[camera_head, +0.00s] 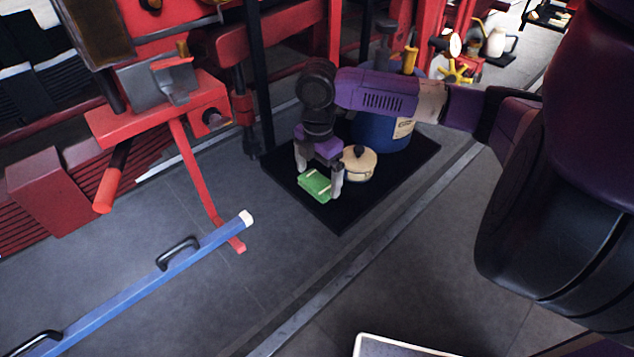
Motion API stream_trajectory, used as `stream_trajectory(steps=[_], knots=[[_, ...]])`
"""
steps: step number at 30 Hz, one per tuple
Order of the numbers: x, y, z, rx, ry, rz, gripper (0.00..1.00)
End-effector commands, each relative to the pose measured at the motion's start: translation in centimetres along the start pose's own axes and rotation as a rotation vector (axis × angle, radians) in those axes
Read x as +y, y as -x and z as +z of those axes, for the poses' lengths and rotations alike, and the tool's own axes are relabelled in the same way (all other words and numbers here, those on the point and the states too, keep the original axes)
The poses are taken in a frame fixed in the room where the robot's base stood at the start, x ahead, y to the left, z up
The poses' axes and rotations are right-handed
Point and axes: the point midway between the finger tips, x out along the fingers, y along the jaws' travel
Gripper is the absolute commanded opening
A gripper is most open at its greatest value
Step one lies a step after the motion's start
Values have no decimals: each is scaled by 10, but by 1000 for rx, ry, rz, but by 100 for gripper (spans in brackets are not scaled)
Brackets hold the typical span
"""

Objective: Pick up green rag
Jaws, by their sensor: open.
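The green rag (315,186) is a small folded green piece with pale bands. It shows on or just above the black mat (345,218), near the mat's left corner. My gripper (319,178) points down over the rag, with one finger on its left and one on its right. The jaws are open. I cannot tell whether the fingers touch the rag. My purple arm reaches in from the right.
A cream round pot (359,164) with a dark knob stands just right of my gripper. A blue drum (382,135) stands behind it, partly hidden by my arm. Red machinery (160,105) and a blue bar (150,287) lie left.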

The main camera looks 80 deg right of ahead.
Motion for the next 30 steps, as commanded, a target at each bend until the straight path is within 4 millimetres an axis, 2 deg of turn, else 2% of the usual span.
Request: stream_trajectory(steps=[6,12,14,21,30], knots=[[0,-19,0,1,-1,1,100],[0,-20,0,0,0,1,100],[0,-20,0,0,0,1,92],[0,-20,0,0,0,1,46],[1,-18,0,1,0,2,45]])
